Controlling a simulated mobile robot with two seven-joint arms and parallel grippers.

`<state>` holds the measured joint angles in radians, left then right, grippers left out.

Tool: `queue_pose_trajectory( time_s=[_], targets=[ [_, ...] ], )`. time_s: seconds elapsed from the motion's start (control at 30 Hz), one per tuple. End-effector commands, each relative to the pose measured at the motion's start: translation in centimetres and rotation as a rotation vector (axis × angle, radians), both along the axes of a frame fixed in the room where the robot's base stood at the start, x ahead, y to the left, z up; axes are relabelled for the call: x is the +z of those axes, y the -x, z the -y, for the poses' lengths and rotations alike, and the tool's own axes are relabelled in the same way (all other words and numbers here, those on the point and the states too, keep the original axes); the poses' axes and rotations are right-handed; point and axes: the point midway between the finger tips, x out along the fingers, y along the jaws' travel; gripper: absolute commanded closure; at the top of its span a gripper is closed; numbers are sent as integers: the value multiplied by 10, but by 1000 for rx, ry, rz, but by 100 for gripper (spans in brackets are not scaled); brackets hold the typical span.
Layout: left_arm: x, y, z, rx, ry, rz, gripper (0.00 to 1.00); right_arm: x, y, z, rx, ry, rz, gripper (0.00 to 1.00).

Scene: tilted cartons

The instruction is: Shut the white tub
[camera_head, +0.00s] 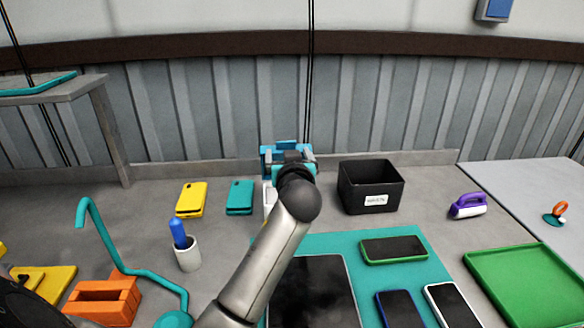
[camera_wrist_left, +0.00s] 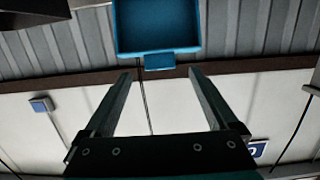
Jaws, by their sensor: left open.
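The white tub (camera_head: 268,196) stands near the back of the bench in the head view, mostly hidden behind my left arm. A blue panel (camera_head: 268,149), apparently its raised lid, shows above it around my gripper. In the left wrist view the blue lid (camera_wrist_left: 157,28) shows as a shallow tray shape with a small tab (camera_wrist_left: 159,62) at its edge. My left gripper (camera_head: 287,160) is open in front of the lid; in the wrist view its fingers (camera_wrist_left: 160,73) are apart with nothing between them, near the tab. Contact cannot be told. My right gripper is not in view.
A black bin (camera_head: 370,187) stands right of the tub. Teal (camera_head: 240,197) and yellow (camera_head: 191,199) cases lie to the left. A white cup (camera_head: 188,255) holds a blue-handled item. A teal mat (camera_head: 400,275) with several phones lies in front, beside a green tray (camera_head: 525,284).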

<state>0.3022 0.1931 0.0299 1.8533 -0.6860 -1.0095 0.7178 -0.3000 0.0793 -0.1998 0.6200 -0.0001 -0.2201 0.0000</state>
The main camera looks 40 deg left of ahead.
Motion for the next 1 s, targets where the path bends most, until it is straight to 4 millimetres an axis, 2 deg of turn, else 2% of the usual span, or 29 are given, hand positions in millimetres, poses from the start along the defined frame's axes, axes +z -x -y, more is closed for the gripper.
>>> queue_pose_trajectory(
  time_s=[0.3,0.5,0.93,1.0],
  targets=[
    [8,43,37,-2,3,0,7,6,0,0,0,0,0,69],
    [12,62,53,-2,2,1,7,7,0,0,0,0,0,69],
    [14,70,59,0,1,1,7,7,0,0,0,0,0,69],
    [14,70,58,2,1,0,14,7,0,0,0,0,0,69]
  ],
)
